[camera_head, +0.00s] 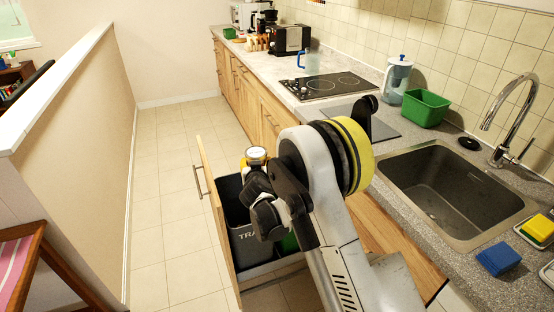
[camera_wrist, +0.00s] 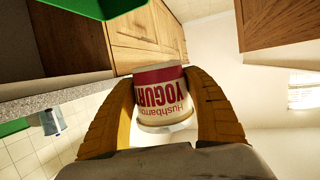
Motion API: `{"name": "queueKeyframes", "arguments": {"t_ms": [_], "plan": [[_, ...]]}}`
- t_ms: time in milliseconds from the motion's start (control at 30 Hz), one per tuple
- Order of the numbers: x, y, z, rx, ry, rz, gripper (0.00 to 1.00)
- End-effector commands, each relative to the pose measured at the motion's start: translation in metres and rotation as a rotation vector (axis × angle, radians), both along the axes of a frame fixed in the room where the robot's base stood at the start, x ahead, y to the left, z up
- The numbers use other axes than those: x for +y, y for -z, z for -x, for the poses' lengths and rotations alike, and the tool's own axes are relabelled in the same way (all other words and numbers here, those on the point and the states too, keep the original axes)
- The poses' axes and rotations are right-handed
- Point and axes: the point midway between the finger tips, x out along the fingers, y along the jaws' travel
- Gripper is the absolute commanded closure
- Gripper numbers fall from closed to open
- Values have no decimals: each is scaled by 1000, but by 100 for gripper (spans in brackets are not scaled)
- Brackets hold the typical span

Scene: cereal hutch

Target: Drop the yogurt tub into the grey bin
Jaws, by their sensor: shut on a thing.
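The yogurt tub (camera_wrist: 160,92) is white with a dark red band and lettering reading "YOGUR". It shows upside down in the wrist view, between the two yellow-brown fingers. My gripper (camera_wrist: 158,82) is shut on its sides. In the head view, the tub's pale top (camera_head: 257,152) shows at the end of my arm, and my gripper (camera_head: 257,163) partly hides it. The grey bin (camera_head: 243,247), with partly hidden "TRA" lettering, stands in the pulled-out drawer. My gripper overlaps its right part in the picture. I cannot tell whether the tub is over its opening.
A green bin (camera_head: 290,243) sits beside the grey bin, mostly hidden by my arm. The drawer front (camera_head: 214,215) stands out into the aisle. The counter at right holds a sink (camera_head: 440,195), a green container (camera_head: 425,108) and a pitcher (camera_head: 396,80). The tiled floor (camera_head: 170,190) is clear.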

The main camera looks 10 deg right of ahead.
Motion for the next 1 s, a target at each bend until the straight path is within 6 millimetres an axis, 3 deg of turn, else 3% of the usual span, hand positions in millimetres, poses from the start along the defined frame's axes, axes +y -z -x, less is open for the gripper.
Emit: {"name": "queueKeyframes", "arguments": {"t_ms": [33,100,300,500,733,1000], "plan": [[13,24,-12,-1,-17,-1,76],[28,48,-24,-3,-40,0,76],[59,101,-45,-8,-89,-2,76],[71,122,-52,-12,-109,-2,76],[72,138,-52,-12,-110,-1,76],[72,172,-52,-12,-109,-2,76]]}}
